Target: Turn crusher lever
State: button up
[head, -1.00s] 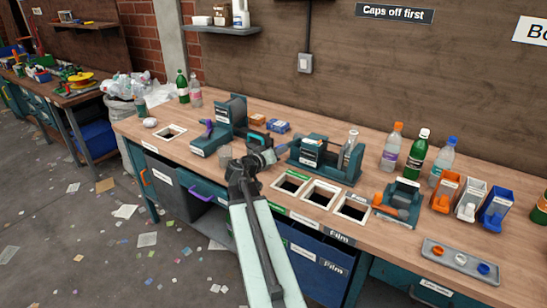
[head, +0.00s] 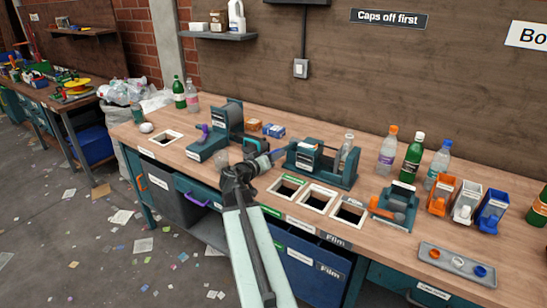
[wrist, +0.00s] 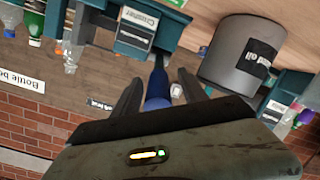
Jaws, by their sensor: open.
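The teal crusher (head: 306,160) stands on the wooden bench, with a clear bottle upright at its right end. Its blue lever (head: 281,154) sticks out on its left side. In the wrist view the crusher (wrist: 137,38) appears upside down with its label, and the lever (wrist: 157,88) points between my fingers. My gripper (head: 271,158) is open at the lever's end, with one finger on each side of it in the wrist view (wrist: 160,82). I cannot tell whether either finger touches the lever.
A teal machine with a purple lever (head: 205,131) stands to the left. One with an orange lever (head: 392,206) stands to the right. A grey cylinder (wrist: 243,55) is close beside my fingers. Square bench openings (head: 318,198) lie in front of the crusher. Capped bottles (head: 411,158) stand right.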

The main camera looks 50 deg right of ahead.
jog(key=w+p+v, duration=0.1)
jog(key=v, duration=0.6)
jog(key=shift+s, duration=0.4)
jog(key=shift+a, duration=0.15)
